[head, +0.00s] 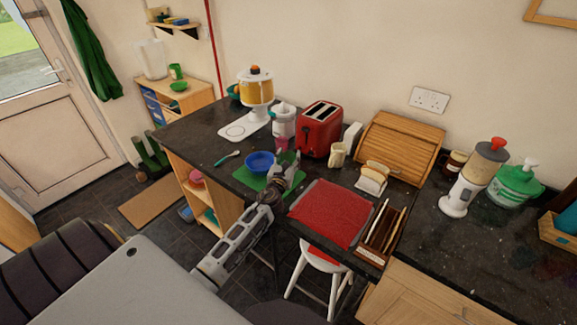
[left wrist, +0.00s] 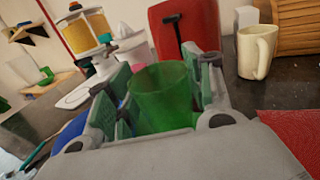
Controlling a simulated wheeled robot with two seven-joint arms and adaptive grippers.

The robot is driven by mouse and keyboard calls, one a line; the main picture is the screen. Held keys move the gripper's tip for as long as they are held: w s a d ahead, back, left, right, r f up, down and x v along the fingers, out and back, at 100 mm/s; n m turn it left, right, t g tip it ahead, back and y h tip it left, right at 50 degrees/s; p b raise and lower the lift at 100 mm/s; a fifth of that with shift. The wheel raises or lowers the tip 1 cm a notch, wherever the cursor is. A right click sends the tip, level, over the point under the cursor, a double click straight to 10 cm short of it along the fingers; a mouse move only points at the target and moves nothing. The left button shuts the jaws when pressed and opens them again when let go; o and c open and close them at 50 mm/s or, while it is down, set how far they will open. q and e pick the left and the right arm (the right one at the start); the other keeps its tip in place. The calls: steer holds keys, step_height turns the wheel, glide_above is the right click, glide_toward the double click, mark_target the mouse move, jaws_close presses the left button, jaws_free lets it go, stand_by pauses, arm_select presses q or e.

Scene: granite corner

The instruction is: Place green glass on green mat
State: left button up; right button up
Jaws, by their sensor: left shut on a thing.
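The green glass (left wrist: 162,97) is a translucent tumbler, held upright between the fingers of my left gripper (left wrist: 158,100) in the left wrist view. In the head view my left gripper (head: 287,168) is over the right part of the green mat (head: 243,177) and hides most of the glass. I cannot tell whether the glass touches the mat. A blue bowl (head: 260,162) sits on the mat, left of the gripper; it also shows at the left in the left wrist view (left wrist: 70,133). My right gripper is not in view.
A red toaster (head: 320,130), a cream mug (head: 338,153) and a white juicer (head: 284,122) stand behind the gripper. A red mat (head: 330,212) lies to the right. A teal spoon (head: 227,158) lies left of the green mat, on bare dark counter.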

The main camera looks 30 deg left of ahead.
arm_select(q)
steer(key=shift+f+b, duration=0.8)
steer(key=shift+f, duration=0.95)
steer(key=shift+f, duration=0.15)
steer(key=o, duration=1.1)
steer(key=shift+r, duration=0.2)
steer(key=shift+s+d+f, duration=0.15)
steer(key=shift+s+d, duration=0.05)
steer(key=shift+s, duration=0.35)
steer(key=shift+b+v, duration=0.4)
steer(key=shift+v, duration=2.6)
steer(key=shift+b+v, duration=0.4)
steer(key=shift+v, duration=2)
